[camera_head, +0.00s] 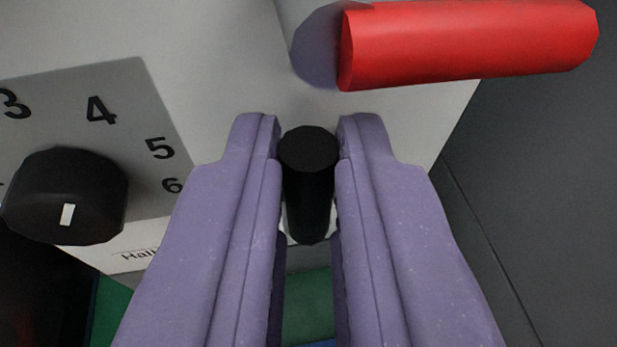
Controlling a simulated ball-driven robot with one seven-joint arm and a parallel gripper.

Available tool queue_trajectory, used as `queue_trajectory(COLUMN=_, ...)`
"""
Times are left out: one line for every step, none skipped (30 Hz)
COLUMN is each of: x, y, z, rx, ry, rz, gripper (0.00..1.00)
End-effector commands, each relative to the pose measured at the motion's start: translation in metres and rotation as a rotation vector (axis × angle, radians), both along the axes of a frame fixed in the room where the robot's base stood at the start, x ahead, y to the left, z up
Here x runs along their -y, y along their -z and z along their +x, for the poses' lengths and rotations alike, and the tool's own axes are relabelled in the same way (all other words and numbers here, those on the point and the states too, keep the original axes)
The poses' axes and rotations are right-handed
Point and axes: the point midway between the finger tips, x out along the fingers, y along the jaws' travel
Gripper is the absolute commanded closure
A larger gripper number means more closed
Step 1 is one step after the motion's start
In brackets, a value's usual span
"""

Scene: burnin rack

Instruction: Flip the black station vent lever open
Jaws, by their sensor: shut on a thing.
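The black vent lever (309,185) is a short dark cylinder in the middle of the view, with its round end toward me. My gripper (309,135) has its two purple fingers on either side of the lever and is shut on it. The lever's base and its mounting on the station are hidden or too dark to make out.
A red cylindrical handle (470,42) sticks out just above and to the right of my fingertips. A black knob (66,195) with a white mark sits at the left on a grey numbered dial plate (135,130). The pale station panel (215,85) lies behind. Dark grey surface fills the right.

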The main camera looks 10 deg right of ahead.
Motion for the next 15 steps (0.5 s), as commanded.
queue_trajectory(x=-0.0005, y=0.0002, z=-0.0003, rx=-0.001, ry=-0.001, rz=-0.004, gripper=1.00)
queue_trajectory(x=-0.0005, y=0.0003, z=-0.0002, rx=0.000, ry=0.000, rz=-0.005, gripper=1.00)
queue_trajectory(x=-0.0006, y=0.0005, z=-0.0002, rx=-0.001, ry=-0.001, rz=-0.007, gripper=1.00)
queue_trajectory(x=-0.0005, y=0.0005, z=-0.0003, rx=-0.001, ry=-0.001, rz=-0.007, gripper=1.00)
queue_trajectory(x=-0.0005, y=0.0006, z=-0.0002, rx=-0.001, ry=-0.001, rz=-0.007, gripper=1.00)
queue_trajectory(x=-0.0004, y=0.0006, z=-0.0002, rx=-0.001, ry=-0.001, rz=-0.007, gripper=1.00)
queue_trajectory(x=-0.0005, y=0.0007, z=-0.0002, rx=-0.001, ry=-0.001, rz=-0.007, gripper=1.00)
queue_trajectory(x=-0.0005, y=0.0007, z=-0.0002, rx=-0.001, ry=-0.001, rz=-0.007, gripper=1.00)
queue_trajectory(x=-0.0005, y=0.0007, z=-0.0002, rx=-0.001, ry=-0.001, rz=-0.007, gripper=1.00)
queue_trajectory(x=-0.0005, y=0.0007, z=-0.0002, rx=-0.002, ry=-0.001, rz=-0.007, gripper=1.00)
queue_trajectory(x=-0.0005, y=0.0007, z=-0.0002, rx=-0.002, ry=-0.001, rz=-0.007, gripper=1.00)
queue_trajectory(x=-0.0005, y=0.0007, z=-0.0002, rx=-0.002, ry=-0.001, rz=-0.007, gripper=0.80)
queue_trajectory(x=-0.0005, y=0.0007, z=-0.0002, rx=-0.002, ry=-0.001, rz=-0.007, gripper=0.73)
queue_trajectory(x=-0.0004, y=0.0006, z=-0.0002, rx=-0.001, ry=-0.001, rz=-0.006, gripper=0.66)
queue_trajectory(x=-0.0004, y=0.0006, z=-0.0002, rx=-0.001, ry=-0.001, rz=-0.006, gripper=0.59)
